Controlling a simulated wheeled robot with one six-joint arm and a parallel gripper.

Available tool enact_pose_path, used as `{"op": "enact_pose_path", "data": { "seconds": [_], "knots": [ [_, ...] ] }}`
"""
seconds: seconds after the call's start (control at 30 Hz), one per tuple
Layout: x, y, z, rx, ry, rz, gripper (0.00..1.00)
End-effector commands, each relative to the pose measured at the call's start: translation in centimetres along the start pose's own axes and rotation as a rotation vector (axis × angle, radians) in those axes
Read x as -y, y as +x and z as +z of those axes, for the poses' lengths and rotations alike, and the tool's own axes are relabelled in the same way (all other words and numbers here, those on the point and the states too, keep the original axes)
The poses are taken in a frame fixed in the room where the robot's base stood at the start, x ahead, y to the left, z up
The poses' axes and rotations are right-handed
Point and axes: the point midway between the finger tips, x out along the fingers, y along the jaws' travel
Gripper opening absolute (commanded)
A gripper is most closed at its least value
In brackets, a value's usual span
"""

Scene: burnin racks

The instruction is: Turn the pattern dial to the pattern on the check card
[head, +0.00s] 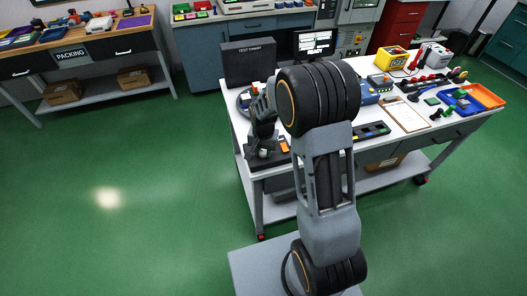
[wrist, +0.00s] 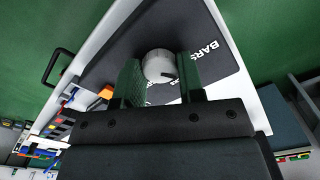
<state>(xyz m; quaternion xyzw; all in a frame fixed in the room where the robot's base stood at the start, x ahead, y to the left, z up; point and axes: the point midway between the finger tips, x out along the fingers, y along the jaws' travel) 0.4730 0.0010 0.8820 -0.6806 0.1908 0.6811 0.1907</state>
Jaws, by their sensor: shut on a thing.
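The pattern dial (wrist: 159,66) is a round light-grey knob with a small dark mark on its lower right, on a dark panel (wrist: 120,50). The word BARS is printed on the panel to its right; other lettering is hidden. My gripper (wrist: 160,76) has its two green fingers on either side of the dial, shut on it. I cannot tell which item is the check card.
The white bench (head: 470,120) carries a dark test cabinet (head: 248,63), a monitor (head: 315,43) reading READY, a clipboard (head: 405,115), and an orange-and-blue tray (head: 484,96). A small orange item (head: 284,145) lies beside my gripper. Green floor is clear to the left.

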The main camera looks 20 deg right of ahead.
Motion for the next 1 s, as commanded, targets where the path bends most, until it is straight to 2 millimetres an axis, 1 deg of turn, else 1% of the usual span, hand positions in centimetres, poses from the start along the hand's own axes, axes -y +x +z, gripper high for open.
{"op": "enact_pose_path", "data": {
  "seconds": [1.0],
  "knots": [
    [0.02,0.00,-0.06,-0.002,0.962,-0.002,0.12]
  ]
}}
